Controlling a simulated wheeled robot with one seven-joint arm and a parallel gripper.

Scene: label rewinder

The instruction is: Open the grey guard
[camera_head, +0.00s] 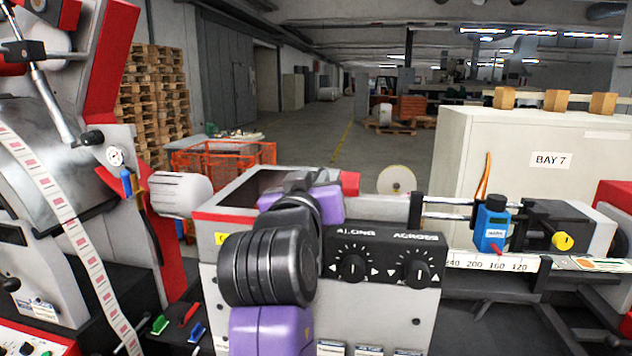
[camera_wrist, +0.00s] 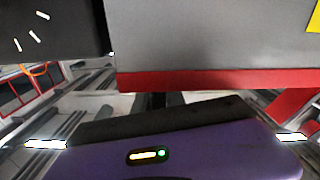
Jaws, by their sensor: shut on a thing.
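A grey box-shaped housing with a red rim (camera_head: 212,216) stands in the middle of the head view, with a dark area inside its rim. I cannot tell for sure which part of it is the grey guard. In the wrist view its grey face (camera_wrist: 215,45) and red edge (camera_wrist: 225,80) fill the top. My gripper (camera_head: 329,203) is at the top of the housing, partly hidden behind my own wrist. In the wrist view its purple body lies just below the red edge, and a dark narrow piece shows at the jaws (camera_wrist: 155,101). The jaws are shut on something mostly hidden.
A black panel with two knobs (camera_head: 384,262) is right of my wrist. A blue device (camera_head: 490,225) sits on rails farther right, before a pale cabinet (camera_head: 535,165). A red and grey machine with a label strip (camera_head: 60,205) stands close at left.

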